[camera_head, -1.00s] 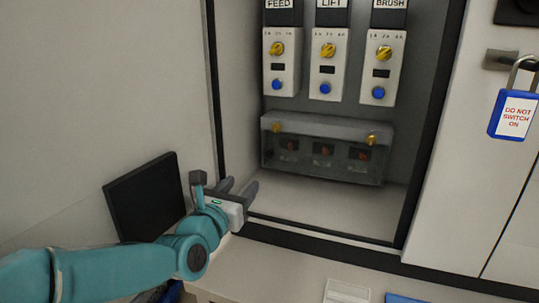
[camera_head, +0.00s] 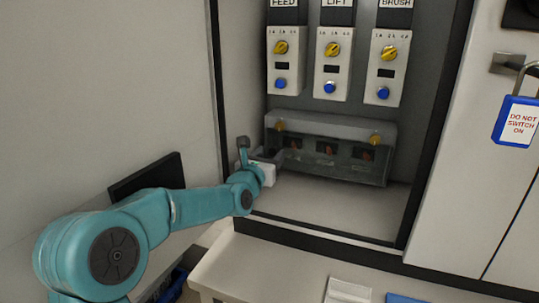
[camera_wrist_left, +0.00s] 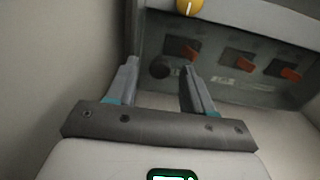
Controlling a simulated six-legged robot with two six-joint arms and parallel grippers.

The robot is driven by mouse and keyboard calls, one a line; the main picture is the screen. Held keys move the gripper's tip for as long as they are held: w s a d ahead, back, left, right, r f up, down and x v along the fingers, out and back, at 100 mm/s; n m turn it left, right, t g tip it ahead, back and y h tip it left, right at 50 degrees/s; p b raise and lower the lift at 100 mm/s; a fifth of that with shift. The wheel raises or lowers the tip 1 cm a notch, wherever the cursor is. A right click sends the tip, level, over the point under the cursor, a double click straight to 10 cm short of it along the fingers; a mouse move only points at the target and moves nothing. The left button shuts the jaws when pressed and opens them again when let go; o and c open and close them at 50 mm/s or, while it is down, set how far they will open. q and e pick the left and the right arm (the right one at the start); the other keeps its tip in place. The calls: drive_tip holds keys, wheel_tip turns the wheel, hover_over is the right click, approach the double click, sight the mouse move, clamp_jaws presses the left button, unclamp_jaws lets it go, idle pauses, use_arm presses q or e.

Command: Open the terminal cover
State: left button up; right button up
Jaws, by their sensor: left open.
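The terminal cover (camera_head: 345,128) is a clear, smoky box front low in the cabinet, with a yellow knob (camera_head: 279,125) at its left and another yellow knob (camera_head: 375,139) at its right. Red-orange parts show behind it. It looks closed. I cannot tell whether the fingers touch the cover. My right gripper is not in view.
Above the cover hang the FEED (camera_head: 284,62), LIFT (camera_head: 332,65) and BRUSH (camera_head: 388,68) units with yellow dials and blue buttons. A blue padlock (camera_head: 517,120) hangs on the right door. A dark panel (camera_head: 147,176) stands left. The cabinet floor (camera_head: 330,208) is clear.

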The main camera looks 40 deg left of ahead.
use_arm(q)
drive_tip(key=shift+w, duration=0.2)
clamp_jaws()
drive_tip(key=shift+s, duration=0.15)
